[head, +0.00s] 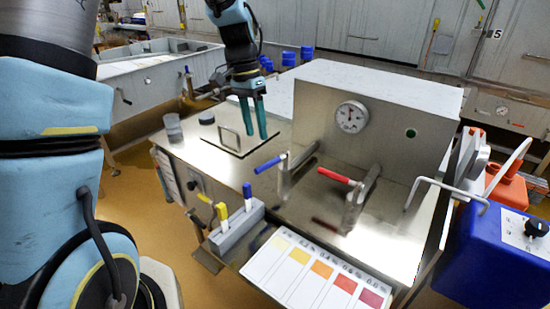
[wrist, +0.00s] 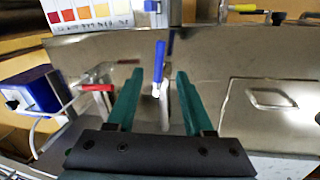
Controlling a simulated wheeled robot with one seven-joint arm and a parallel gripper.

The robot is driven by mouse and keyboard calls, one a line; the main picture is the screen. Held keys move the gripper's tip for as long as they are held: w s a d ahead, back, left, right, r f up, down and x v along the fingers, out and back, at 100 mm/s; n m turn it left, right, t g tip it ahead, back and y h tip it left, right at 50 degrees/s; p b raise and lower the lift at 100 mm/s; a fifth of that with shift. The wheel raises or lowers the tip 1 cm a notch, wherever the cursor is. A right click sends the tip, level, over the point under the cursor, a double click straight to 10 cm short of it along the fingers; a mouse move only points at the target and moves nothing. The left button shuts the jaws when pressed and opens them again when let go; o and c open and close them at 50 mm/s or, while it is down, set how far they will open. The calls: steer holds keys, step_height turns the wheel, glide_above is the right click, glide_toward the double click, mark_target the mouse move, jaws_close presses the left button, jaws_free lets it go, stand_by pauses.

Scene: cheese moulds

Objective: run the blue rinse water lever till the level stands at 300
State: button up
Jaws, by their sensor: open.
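The blue rinse water lever (head: 270,163) sits on a metal tap stem on the steel bench top, its handle pointing left in the head view. In the wrist view the blue lever (wrist: 160,54) stands between my two green fingers, seen beyond them. My gripper (head: 256,136) is open and empty, with its fingers pointing down, behind and above the lever in the head view. It also shows in the wrist view (wrist: 160,74). I see no contact with the lever. A round dial (head: 352,116) is on the upright panel; its numbers are too small to read.
A red lever (head: 336,176) stands on a second tap to the right. In front are a grey block with yellow and blue handles (head: 236,228) and a colour chart (head: 316,274). A hatch with a handle (head: 232,140) lies left. A blue box (head: 505,250) stands right.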

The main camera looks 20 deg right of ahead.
steer(key=f, duration=0.3)
steer(key=s+f+p, duration=0.1)
steer(key=f, duration=0.2)
steer(key=f+p, duration=0.1)
steer(key=f, duration=0.2)
steer(key=shift+s+d+f, duration=0.1)
steer(key=shift+s+d, duration=0.2)
steer(key=shift+s, duration=0.05)
jaws_close()
stand_by(0.9)
